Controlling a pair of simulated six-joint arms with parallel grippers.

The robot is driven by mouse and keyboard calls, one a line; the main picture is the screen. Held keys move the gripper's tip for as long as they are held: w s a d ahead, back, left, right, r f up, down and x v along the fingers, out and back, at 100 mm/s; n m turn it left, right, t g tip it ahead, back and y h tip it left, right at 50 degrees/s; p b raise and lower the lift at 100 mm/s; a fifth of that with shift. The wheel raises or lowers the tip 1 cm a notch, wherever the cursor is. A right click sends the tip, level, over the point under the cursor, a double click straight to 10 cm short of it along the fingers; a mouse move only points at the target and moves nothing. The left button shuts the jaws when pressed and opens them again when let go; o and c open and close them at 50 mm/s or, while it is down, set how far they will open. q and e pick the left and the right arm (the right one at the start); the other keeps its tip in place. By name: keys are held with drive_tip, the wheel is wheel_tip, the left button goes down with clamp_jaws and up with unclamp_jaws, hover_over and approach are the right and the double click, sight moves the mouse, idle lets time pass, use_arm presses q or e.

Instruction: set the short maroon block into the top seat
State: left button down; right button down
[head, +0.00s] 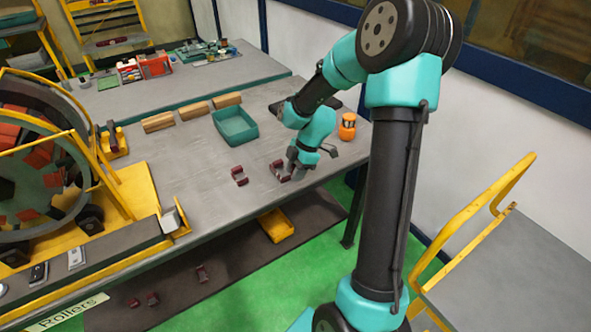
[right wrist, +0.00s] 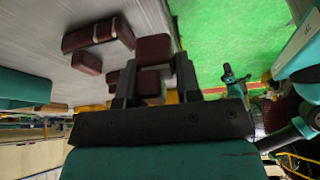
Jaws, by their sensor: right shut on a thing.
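My right gripper (head: 300,172) is low over the front right part of the grey table. In the right wrist view its fingers (right wrist: 155,80) are shut on a short maroon block (right wrist: 153,48), one finger on each side. Another maroon block (head: 239,176) lies on the table to the left of the gripper. A longer maroon block with raised ends (right wrist: 90,37) lies beside the held one in the right wrist view. The stator ring (head: 58,180) stands at the far left with orange and maroon blocks in it. It is cut off by the picture edge, and I cannot make out its top seat. My left gripper is not in view.
A teal tray (head: 235,138), wooden bars (head: 158,122) and an orange lantern-like item (head: 347,127) stand on the table. The table between gripper and stator is mostly clear.

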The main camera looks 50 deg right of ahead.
drive_tip(key=w+a+r+m+t+h, duration=0.1)
drive_tip(key=w+a+r+m, duration=0.4)
drive_tip(key=a, duration=0.4)
drive_tip(key=w+a+r+m+t+h, duration=0.1)
drive_tip(key=w+a+r+m, duration=0.15)
drive_tip(key=w+a, duration=0.6)
drive_tip(key=a+r+m+h, duration=0.1)
drive_tip(key=a+r+m, duration=0.2)
drive_tip(key=a, duration=0.8)
drive_tip(key=w+a+r+m+h, duration=0.1)
drive_tip(key=a+r+m, duration=0.2)
drive_tip(key=a+r, duration=0.3)
drive_tip(key=a, duration=0.5)
drive_tip(key=shift+w+a+r+t, duration=0.3)
drive_tip(key=shift+r+t, duration=0.1)
drive_tip(key=shift+m, duration=0.25)
